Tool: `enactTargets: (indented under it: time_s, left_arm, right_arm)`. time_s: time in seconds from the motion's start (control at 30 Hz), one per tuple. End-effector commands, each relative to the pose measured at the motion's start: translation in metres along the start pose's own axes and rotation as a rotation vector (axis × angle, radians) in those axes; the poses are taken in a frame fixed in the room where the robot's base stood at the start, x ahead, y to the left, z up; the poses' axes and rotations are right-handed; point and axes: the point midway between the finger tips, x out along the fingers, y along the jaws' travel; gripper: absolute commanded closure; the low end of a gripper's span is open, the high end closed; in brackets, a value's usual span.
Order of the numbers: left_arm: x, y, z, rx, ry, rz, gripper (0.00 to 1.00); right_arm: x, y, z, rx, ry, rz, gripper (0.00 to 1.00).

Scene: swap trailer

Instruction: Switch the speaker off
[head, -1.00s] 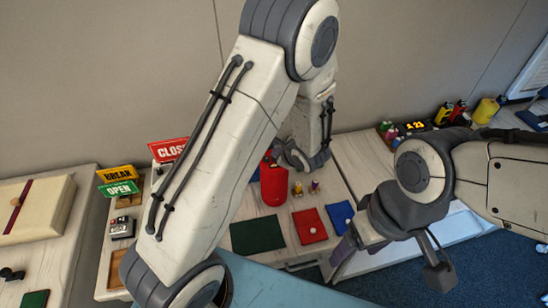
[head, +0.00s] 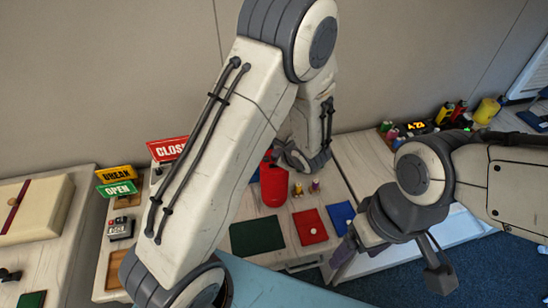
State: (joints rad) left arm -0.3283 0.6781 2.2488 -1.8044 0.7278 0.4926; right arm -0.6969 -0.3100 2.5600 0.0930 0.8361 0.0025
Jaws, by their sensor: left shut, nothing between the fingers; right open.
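I cannot pick out a speaker for certain. A small grey-and-white device (head: 120,228) with a dark top and a red spot stands on the left part of the wooden bench, below the green OPEN sign. Its switch state is too small to read. My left arm crosses the middle of the view, and its wrist bends down behind its own white link. The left gripper is hidden there, over the back of the bench.
CLOSED (head: 168,149), BREAK (head: 115,173) and OPEN (head: 118,189) signs stand at the back left. A lit clock (head: 416,126) and bottles are at right.

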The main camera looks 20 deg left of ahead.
Motion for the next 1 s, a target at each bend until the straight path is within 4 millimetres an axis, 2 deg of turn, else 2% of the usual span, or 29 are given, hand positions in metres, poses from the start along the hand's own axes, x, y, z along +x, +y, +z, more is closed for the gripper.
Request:
enactTargets:
  time_s: [1.0]
  left_arm:
    - [-0.016, -0.011, 0.011, -0.001, 0.0, 0.0, 1.0]
  right_arm:
    - [-0.011, -0.001, -0.001, 0.0, 0.0, 0.0, 0.23]
